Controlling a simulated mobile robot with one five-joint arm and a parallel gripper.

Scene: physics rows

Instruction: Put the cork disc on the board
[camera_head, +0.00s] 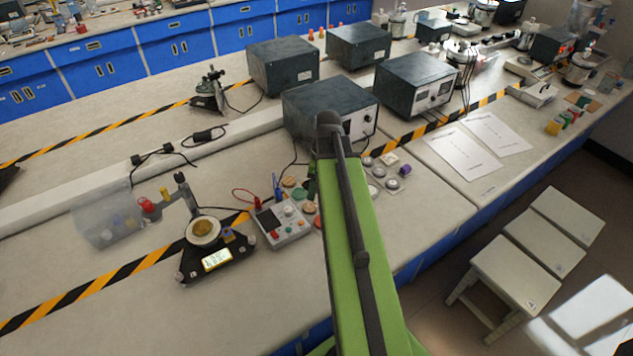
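My green arm reaches up the middle of the view over the bench, and my gripper cannot be made out; the arm hides what lies behind it. Several small round discs lie left of the arm, among them a tan disc (289,181) that may be the cork disc; I cannot be sure of its material. An orange-brown disc (307,208) lies nearer, close to the arm. I cannot tell which thing is the board. A black triangular base (190,270) stands further left, with a cream round dish (203,230) on it.
A grey control box (284,224) stands between the black base and my arm. Grey discs (392,183) lie just right of the arm. Dark instrument boxes (330,103) stand behind. Paper sheets (461,154) lie to the right. White stools (515,270) stand on the floor at right.

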